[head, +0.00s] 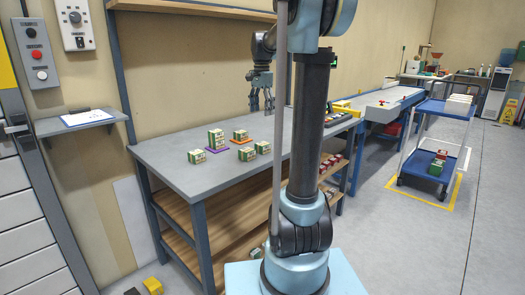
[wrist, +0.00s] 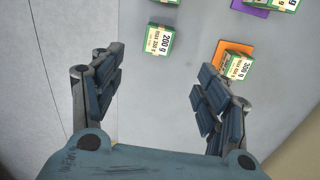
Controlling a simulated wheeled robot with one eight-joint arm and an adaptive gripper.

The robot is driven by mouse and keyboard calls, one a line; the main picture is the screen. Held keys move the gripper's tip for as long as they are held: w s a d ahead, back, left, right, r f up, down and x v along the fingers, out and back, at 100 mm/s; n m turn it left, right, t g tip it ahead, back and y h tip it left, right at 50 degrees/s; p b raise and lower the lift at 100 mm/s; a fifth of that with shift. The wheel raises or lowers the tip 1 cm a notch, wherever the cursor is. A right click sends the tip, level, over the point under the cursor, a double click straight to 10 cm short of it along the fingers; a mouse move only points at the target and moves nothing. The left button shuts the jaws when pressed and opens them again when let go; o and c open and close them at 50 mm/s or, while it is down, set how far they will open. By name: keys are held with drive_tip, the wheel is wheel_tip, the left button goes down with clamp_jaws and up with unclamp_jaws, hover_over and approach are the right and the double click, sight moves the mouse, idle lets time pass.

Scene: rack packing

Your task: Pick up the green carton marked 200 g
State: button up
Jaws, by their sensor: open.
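The green carton marked 200 g (wrist: 159,39) sits on the grey table, above the gap between my fingers in the wrist view. Its label is white and cream. By its place it seems to be the rightmost carton (head: 262,147) in the head view, where the marking is too small to read. My gripper (head: 262,103) is open and empty, raised above the table's far part. Its two spread fingers also show in the wrist view (wrist: 158,88), apart from the carton.
A carton marked 300 g (wrist: 237,65) stands on an orange mat (wrist: 221,48). Another carton (head: 197,156) stands at left, and one (head: 247,153) close beside the rightmost.

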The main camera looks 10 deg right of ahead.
hover_over(263, 144)
drive_tip(key=f, duration=1.1)
drive_tip(key=shift+w+a, duration=0.15)
drive_tip(key=shift+a, duration=0.05)
drive_tip(key=shift+w+d+f, duration=0.1)
drive_tip(key=shift+f, duration=1.3)
drive_tip(key=shift+d+f, duration=0.1)
drive_tip(key=shift+f, duration=1.25)
drive_tip(key=c, duration=1.3)
